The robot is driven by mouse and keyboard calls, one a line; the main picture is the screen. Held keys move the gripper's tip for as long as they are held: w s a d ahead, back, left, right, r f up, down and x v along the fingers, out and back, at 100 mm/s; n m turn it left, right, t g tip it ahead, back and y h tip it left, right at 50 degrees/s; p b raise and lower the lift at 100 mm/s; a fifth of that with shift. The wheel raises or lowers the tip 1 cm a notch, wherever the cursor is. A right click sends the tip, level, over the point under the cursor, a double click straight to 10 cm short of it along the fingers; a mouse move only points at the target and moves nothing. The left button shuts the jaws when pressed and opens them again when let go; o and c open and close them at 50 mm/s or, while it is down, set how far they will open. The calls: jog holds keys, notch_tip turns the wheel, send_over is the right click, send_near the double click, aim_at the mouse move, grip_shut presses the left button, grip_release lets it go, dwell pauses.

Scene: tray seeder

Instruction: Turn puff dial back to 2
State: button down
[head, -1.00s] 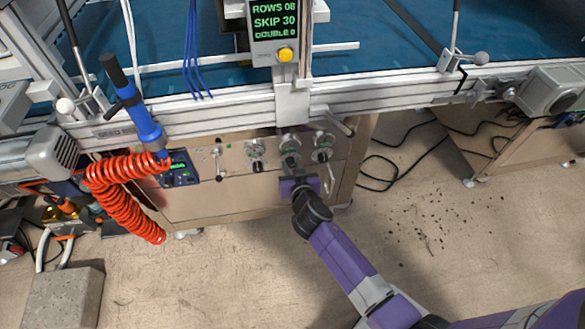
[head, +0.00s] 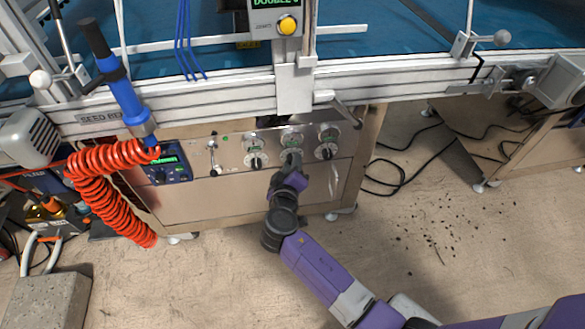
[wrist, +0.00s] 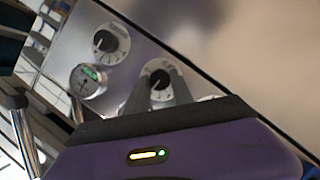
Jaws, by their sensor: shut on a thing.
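Three round dials with black knobs sit in a row on the metal front panel (head: 240,190). My gripper (head: 290,160) reaches up to the middle dial and is shut on its knob. In the wrist view, the two grey fingers of my gripper (wrist: 158,92) stand on either side of the black knob of this dial (wrist: 158,80), over its white scale ring. The fingers hide part of the scale, and its numbers and name are too small to read. In the head view my gripper mostly covers this dial.
The left dial (head: 256,160) and right dial (head: 327,151) flank it closely, with small gauges above. A lever switch (head: 213,160) and a blue controller (head: 168,163) are further left. A red coiled hose (head: 110,190) hangs at the left. The aluminium rail (head: 230,108) runs above.

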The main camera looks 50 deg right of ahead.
jog(key=shift+a+f+n+h+b, duration=0.15)
jog(key=shift+n+h+b, duration=0.6)
jog(key=shift+n, duration=0.55)
jog(key=shift+f+n+h+b, duration=0.1)
jog(key=shift+n+h+b, duration=0.6)
jog(key=shift+n, duration=0.6)
jog(key=c, duration=1.1)
grip_release()
jog(key=p+v, duration=0.1)
jog(key=v, duration=0.6)
jog(key=shift+s+a, duration=0.2)
jog(key=shift+a, duration=0.1)
